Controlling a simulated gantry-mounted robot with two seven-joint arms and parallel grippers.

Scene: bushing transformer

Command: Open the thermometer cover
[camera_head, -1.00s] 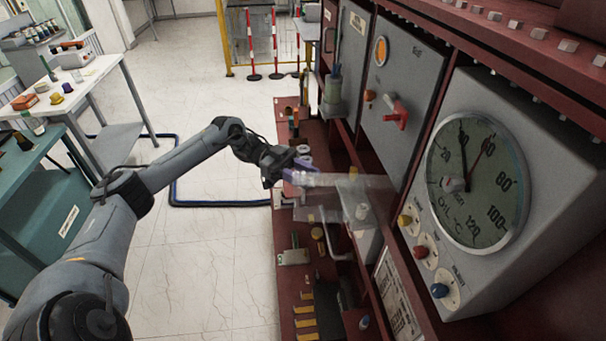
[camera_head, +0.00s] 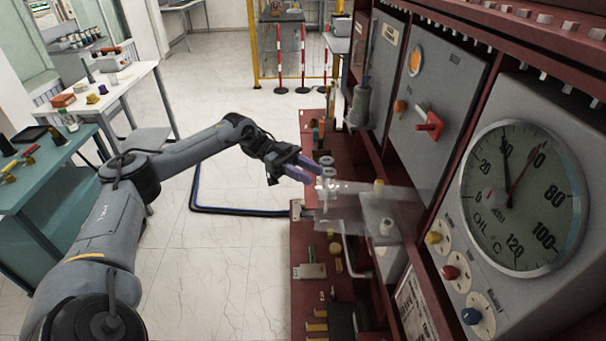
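The thermometer is a large round dial marked OIL °C (camera_head: 525,197) on a grey panel at the right. A clear, box-like cover (camera_head: 350,212) juts out over the red bench, left of the grey cabinet. A small gap seems to show, but contact is hard to judge. My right gripper is out of view.
A red switch handle (camera_head: 430,125) sticks out from the grey cabinet. Yellow, red and blue knobs (camera_head: 451,272) sit below the dial. Small parts lie on the red bench (camera_head: 305,250).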

